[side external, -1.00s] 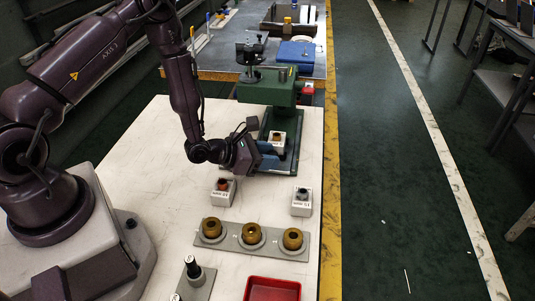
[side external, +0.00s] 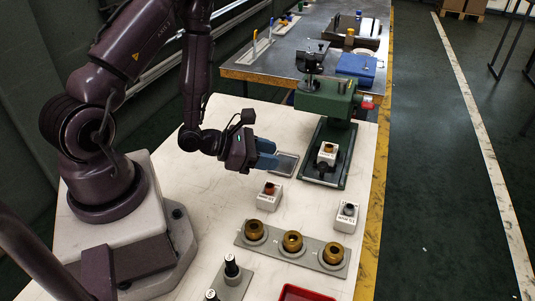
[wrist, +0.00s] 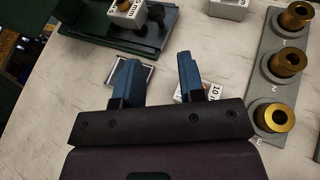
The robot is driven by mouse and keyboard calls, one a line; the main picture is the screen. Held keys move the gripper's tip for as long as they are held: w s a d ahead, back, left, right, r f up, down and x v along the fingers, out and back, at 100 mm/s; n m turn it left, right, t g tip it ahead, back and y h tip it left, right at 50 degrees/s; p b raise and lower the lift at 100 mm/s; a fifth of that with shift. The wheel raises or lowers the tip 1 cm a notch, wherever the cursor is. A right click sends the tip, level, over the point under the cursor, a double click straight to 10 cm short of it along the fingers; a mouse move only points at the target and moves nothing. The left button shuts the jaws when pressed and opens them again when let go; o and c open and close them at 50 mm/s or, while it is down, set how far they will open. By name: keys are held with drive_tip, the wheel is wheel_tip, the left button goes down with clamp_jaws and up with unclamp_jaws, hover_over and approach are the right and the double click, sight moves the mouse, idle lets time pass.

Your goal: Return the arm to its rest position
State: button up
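My gripper (side external: 274,153) is held above the white table, left of the green press (side external: 327,103). It also shows in the wrist view (wrist: 158,62), its two blue fingers apart with nothing gripped between them. A white block with a brown top (side external: 326,155) sits on the press base, apart from my fingers. It shows at the top of the wrist view (wrist: 130,14). Another white block with a brown top (side external: 269,194) stands on the table in front of my gripper. In the wrist view the right finger partly hides a labelled white block (wrist: 183,97).
A grey plate with three brass rings (side external: 292,249), a white block with a grey top (side external: 346,216), a stand with black-handled pieces (side external: 232,272) and a red tray (side external: 300,293) are in front. A flat metal-rimmed plate (side external: 287,163) lies beside the press.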

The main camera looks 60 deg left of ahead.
drive_tip(key=shift+d, duration=0.15)
drive_tip(key=d+h, duration=0.1)
drive_tip(key=s+d+m+h, duration=0.1)
drive_tip(key=d+g+h, duration=0.1)
drive_tip(key=shift+s+d+r+m, duration=0.15)
drive_tip(key=shift+s+d+m, duration=0.1)
drive_tip(key=shift+m, duration=0.15)
drive_tip(key=s+d+r+m+g+h, duration=0.2)
drive_tip(key=s+d+r+m+g, duration=0.15)
drive_tip(key=r+m+g, duration=0.35)
drive_tip(key=s+d+r+m+g+h, duration=0.2)
drive_tip(key=s+d+m+g, duration=0.15)
drive_tip(key=m, duration=0.45)
drive_tip(key=s+a+r+m+t+y, duration=0.1)
drive_tip(key=a+r+m+t+y, duration=0.1)
drive_tip(key=r+m+y, duration=0.3)
drive_tip(key=s+a+r+m+t+y, duration=0.2)
drive_tip(key=a+r+m+y, duration=0.2)
drive_tip(key=r+m, duration=0.6)
drive_tip(key=shift+s+r+y, duration=0.15)
drive_tip(key=shift+r+y, duration=0.85)
drive_tip(key=shift+r, duration=0.1)
